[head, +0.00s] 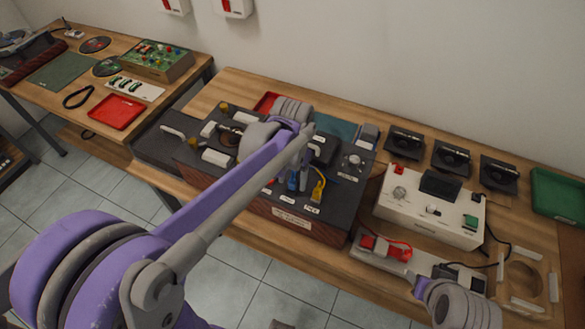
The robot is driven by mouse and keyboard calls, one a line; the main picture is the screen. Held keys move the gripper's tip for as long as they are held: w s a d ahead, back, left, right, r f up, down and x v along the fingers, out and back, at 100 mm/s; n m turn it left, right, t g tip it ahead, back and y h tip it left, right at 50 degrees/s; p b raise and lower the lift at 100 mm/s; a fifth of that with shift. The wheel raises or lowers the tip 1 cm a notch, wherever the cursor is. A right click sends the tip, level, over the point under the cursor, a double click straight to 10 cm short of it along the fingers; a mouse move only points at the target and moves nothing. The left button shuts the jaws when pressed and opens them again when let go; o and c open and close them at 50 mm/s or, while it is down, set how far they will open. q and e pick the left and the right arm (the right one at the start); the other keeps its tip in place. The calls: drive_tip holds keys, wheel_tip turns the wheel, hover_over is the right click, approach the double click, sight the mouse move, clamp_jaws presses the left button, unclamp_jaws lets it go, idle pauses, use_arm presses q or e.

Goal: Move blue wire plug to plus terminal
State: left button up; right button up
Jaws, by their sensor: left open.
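A blue plug (293,181) stands at the front of the dark panel (262,203), right of its middle. A yellow plug (318,188) stands just right of it. My left arm reaches over the panel, and its gripper (305,165) is open beside and above the blue plug. My own arm partly hides the jaws, and I cannot tell whether they touch the plug. The small white labels on the panel are too small to read, so I cannot tell which terminal is plus. A part of my right arm shows at the lower right, without its fingers.
A white instrument box (428,212) stands right of the panel, with a power strip (385,252) and red wire in front. Several black units line the back. A green tray (557,194) is at far right. A second table at left holds a red tray (117,111).

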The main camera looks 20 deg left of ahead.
use_arm(q)
drive_tip(key=shift+f, duration=0.7)
clamp_jaws()
drive_tip(key=c, duration=0.7)
unclamp_jaws()
clamp_jaws()
drive_tip(key=shift+r, duration=0.65)
idle(0.9)
